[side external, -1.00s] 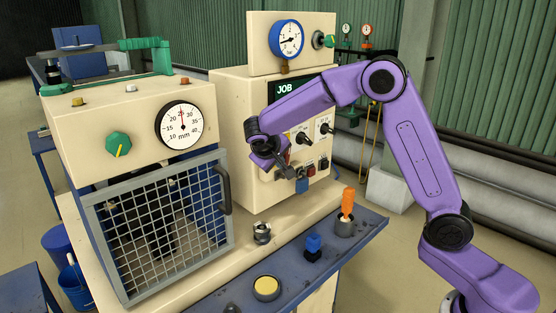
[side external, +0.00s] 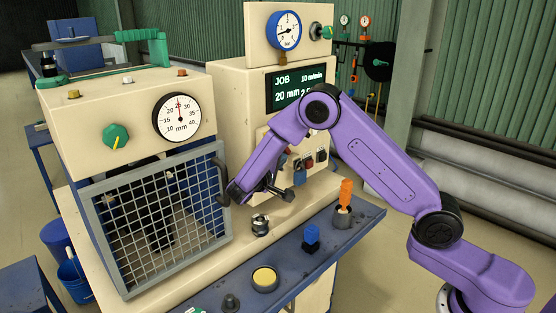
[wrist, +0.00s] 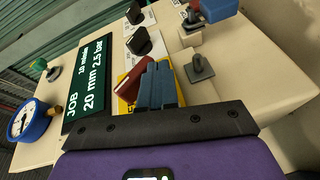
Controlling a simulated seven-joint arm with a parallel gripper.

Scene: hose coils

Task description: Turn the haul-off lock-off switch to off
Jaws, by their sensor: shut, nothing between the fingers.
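A red handle (wrist: 132,78) on a yellow plate (wrist: 121,91), which looks like the lock-off switch, is on the cream panel in the wrist view. The handle lies at a slant, and its right part is hidden behind my fingers. Its label cannot be read. My gripper (wrist: 159,68) is shut and empty, and its fingers overlap the handle in this view; I cannot tell whether they touch. In the side view my gripper (side external: 277,188) is low in front of the control panel, and my arm covers much of the switch area.
Two black rotary knobs on white plates (wrist: 139,42) are beside the red handle. The mesh guard (side external: 158,218) stands left, and a small metal fitting (side external: 260,226) is below.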

